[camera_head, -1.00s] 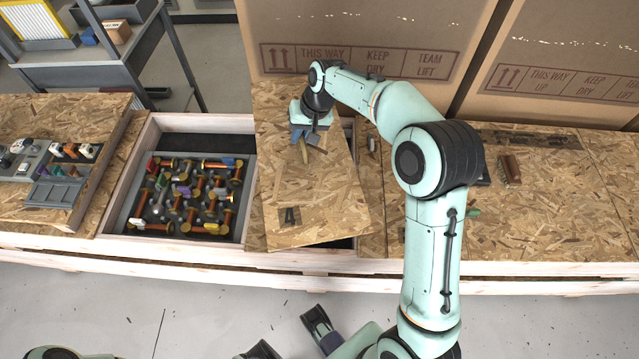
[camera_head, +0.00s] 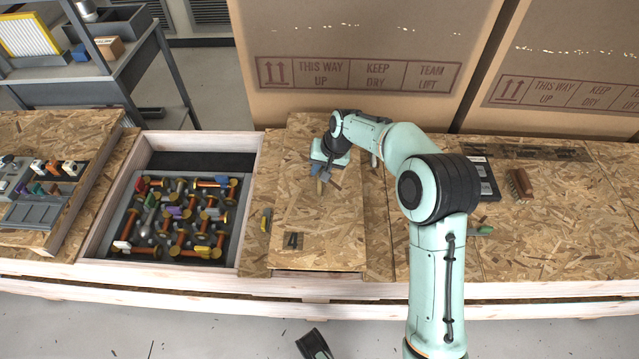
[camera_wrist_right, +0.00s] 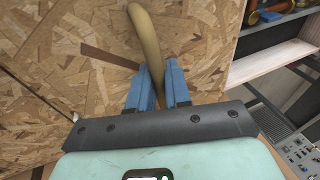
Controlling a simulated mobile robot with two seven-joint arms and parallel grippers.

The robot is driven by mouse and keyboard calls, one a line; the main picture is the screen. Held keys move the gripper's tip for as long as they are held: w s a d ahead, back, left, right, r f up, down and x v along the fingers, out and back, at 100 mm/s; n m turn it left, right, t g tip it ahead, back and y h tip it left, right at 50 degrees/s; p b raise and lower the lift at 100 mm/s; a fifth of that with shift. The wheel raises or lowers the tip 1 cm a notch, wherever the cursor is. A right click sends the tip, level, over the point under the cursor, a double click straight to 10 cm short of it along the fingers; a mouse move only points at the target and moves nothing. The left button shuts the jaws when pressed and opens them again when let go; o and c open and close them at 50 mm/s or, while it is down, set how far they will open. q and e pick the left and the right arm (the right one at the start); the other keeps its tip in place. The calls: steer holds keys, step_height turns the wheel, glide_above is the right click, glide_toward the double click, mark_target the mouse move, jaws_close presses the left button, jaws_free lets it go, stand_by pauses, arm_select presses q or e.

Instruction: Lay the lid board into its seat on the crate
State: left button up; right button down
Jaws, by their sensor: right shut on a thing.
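The lid board (camera_head: 330,225) is a chipboard panel over the crate (camera_head: 300,287) in the middle of the bench. It looks nearly square to the crate, with a thin dark gap along its front edge. I cannot tell whether it sits fully down in its seat. My right gripper (camera_head: 322,172) is above the board's back half, shut on its tan handle. The curved handle (camera_wrist_right: 148,38) shows between the blue fingers (camera_wrist_right: 160,85) in the right wrist view. A dark finger-like part (camera_head: 314,344) shows at the bottom edge, possibly my left gripper; the rest is out of frame.
An open bin (camera_head: 88,250) with several spools stands left of the board. A brush (camera_head: 519,185) and a dark tray (camera_head: 484,178) lie right of my arm. Large cartons (camera_head: 365,45) stand behind.

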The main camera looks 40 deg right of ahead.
arm_select(q)
steer(key=shift+w+a+f+t+b, duration=0.15)
steer(key=shift+w+a+f+b, duration=0.15)
steer(key=shift+w+f, duration=0.15)
steer(key=shift+w+a+f+t+b, duration=0.2)
steer(key=shift+w+f+b, duration=0.15)
steer(key=shift+w, duration=0.2)
arm_select(e)
step_height(320, 180, down, 6)
steer(key=shift+f, duration=0.15)
steer(key=shift+f+b, duration=0.3)
steer(key=shift+f, duration=0.25)
steer(key=c, duration=1.1)
jaws_free()
arm_select(q)
steer(key=shift+w+a+f, duration=0.2)
steer(key=shift+w+f, duration=0.15)
steer(key=shift+w, duration=0.05)
arm_select(e)
steer(key=shift+o, duration=0.2)
arm_select(q)
steer(key=s+d+r+g+p, duration=0.1)
steer(key=s+d+r+p, duration=0.1)
steer(key=s+r+p, duration=0.1)
steer(key=shift+s+r, duration=0.4)
steer(key=shift+s, duration=0.45)
arm_select(e)
steer(key=v, duration=1.3)
steer(key=shift+w+r, duration=0.1)
